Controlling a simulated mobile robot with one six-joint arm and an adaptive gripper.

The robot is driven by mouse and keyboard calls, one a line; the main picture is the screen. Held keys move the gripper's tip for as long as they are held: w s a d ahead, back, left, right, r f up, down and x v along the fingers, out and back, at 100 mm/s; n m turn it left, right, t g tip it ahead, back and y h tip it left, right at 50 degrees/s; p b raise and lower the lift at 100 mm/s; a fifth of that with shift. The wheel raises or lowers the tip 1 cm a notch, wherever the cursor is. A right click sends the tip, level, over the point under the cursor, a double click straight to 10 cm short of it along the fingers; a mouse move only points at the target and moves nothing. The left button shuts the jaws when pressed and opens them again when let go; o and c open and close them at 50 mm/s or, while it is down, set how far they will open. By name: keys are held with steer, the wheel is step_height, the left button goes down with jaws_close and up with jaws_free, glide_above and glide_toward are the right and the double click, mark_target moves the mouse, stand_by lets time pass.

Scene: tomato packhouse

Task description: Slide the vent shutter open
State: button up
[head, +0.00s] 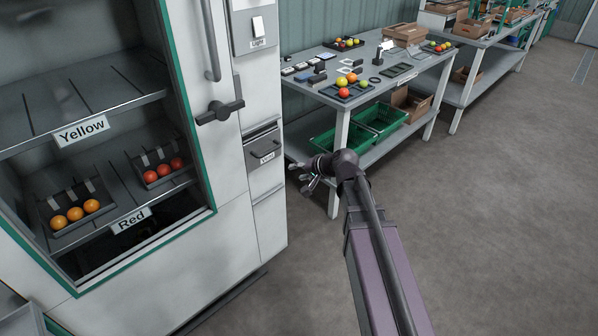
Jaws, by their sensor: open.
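The vent shutter (264,149) is a small grey panel with a dark bar handle and a label that seems to read "Vent". It sits on the narrow right front of the white cabinet, below the light switch. A dark gap shows along its upper edge. My gripper (306,176) is in front of the cabinet, to the right of and a little below the shutter handle in the picture. Its fingers are spread and empty, and it appears apart from the handle. The fingertips are small here, so their exact distance from the shutter is hard to tell.
A dark door latch (220,112) sticks out left of the shutter. The cabinet (225,245) holds shelves labelled Yellow and Red with tomatoes in trays. A workbench (340,108) with tomatoes, tools and green crates (380,118) below stands behind my gripper. The floor at right is clear.

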steer(key=m+t+y+b, duration=0.2)
steer(key=m+t+b, duration=0.35)
steer(key=b, duration=0.65)
glide_toward(271, 152)
steer(key=v, duration=0.3)
steer(key=shift+w+d+r, duration=0.1)
steer(key=b+x, duration=0.2)
steer(key=x, duration=1.1)
steer(key=shift+w+a+f, duration=0.2)
steer(key=shift+a, duration=0.1)
jaws_close()
